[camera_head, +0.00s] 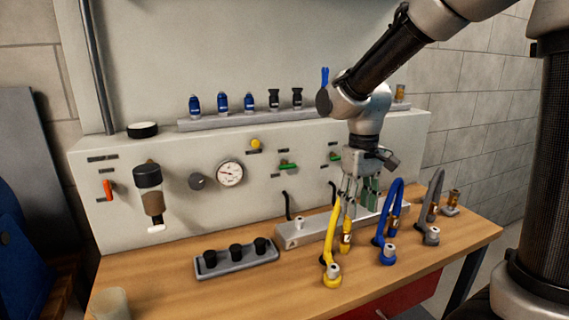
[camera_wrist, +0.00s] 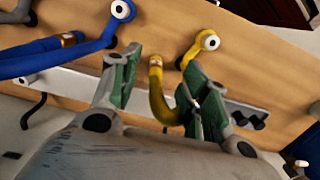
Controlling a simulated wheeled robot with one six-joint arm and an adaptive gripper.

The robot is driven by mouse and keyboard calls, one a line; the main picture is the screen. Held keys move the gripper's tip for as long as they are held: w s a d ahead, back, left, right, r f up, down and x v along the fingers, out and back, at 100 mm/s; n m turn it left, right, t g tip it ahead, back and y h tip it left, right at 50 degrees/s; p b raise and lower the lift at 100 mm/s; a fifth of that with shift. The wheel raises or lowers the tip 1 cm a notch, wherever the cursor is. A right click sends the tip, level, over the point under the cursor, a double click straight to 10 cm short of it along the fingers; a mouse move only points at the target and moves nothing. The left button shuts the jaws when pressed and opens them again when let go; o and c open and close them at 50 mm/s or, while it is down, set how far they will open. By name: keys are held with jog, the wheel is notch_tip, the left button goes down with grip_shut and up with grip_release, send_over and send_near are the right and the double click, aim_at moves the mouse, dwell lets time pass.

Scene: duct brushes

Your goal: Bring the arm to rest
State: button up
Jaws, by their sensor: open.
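My gripper (camera_head: 359,194) is above the right half of the wooden bench, pointing down, just behind the upper end of the yellow hose (camera_head: 334,240). In the wrist view its two green-padded fingers (camera_wrist: 162,82) stand apart, with part of the yellow hose (camera_wrist: 158,92) showing in the gap. I cannot tell whether a finger touches the hose. Nothing is seen held. My arm reaches in from the upper right and is bent down at the wrist.
A blue hose (camera_head: 390,215) and a grey hose (camera_head: 434,200) stand to the right. A grey tray (camera_head: 236,262) with black caps lies left on the bench (camera_head: 190,295). Behind are a panel with a gauge (camera_head: 230,174) and a shelf (camera_head: 225,121) of small fittings.

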jog(key=s+d+r+m+t, duration=0.2)
jog(key=s+d+r, duration=0.2)
jog(key=s+d, duration=0.3)
jog(key=s+d+r+m+t, duration=0.1)
jog(key=s+d+r+t, duration=0.2)
jog(key=s, duration=0.6)
jog(key=d+r, duration=0.2)
jog(key=d, duration=0.1)
jog(key=shift+s+d+m, duration=0.2)
jog(key=shift+d+m, duration=0.2)
